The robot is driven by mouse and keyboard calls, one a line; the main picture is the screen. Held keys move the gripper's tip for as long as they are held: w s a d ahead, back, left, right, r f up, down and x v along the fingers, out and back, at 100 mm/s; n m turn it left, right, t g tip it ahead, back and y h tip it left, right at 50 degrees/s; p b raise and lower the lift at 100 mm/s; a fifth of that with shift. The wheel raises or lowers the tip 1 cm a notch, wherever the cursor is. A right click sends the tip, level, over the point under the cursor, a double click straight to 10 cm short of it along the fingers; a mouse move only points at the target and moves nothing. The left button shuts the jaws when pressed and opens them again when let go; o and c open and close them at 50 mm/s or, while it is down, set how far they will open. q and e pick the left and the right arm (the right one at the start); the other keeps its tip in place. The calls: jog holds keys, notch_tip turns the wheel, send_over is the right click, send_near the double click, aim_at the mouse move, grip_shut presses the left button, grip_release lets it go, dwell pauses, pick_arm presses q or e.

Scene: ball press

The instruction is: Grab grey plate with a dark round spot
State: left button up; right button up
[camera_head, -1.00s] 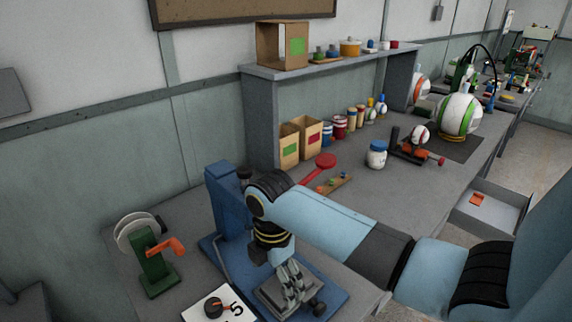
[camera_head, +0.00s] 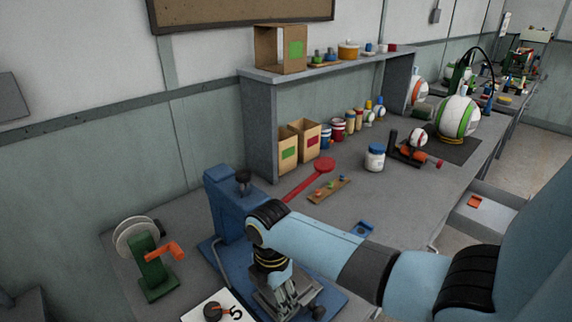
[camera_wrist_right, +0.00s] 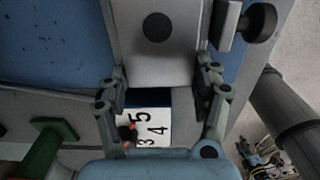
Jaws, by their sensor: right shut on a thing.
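The grey plate with a dark round spot (camera_wrist_right: 140,62) fills the top middle of the right wrist view, its dark spot facing the camera. My right gripper (camera_wrist_right: 161,35) has one finger along each side of the plate and is shut on it. In the head view the right gripper (camera_head: 280,287) points down at the plate (camera_head: 262,300), over the blue base of the press (camera_head: 226,210). The fingers hide part of the plate there. My left gripper is not in view.
A white number card (camera_head: 236,316) with a dark knob lies left of the plate. A green stand with an orange handle (camera_head: 165,250) is at the left. A red paddle (camera_head: 324,166), a jar (camera_head: 375,158) and a blue piece (camera_head: 362,229) lie further back.

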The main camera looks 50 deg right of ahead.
jog(key=c, duration=0.4)
jog(key=shift+c, duration=0.6)
jog(key=shift+r, duration=0.1)
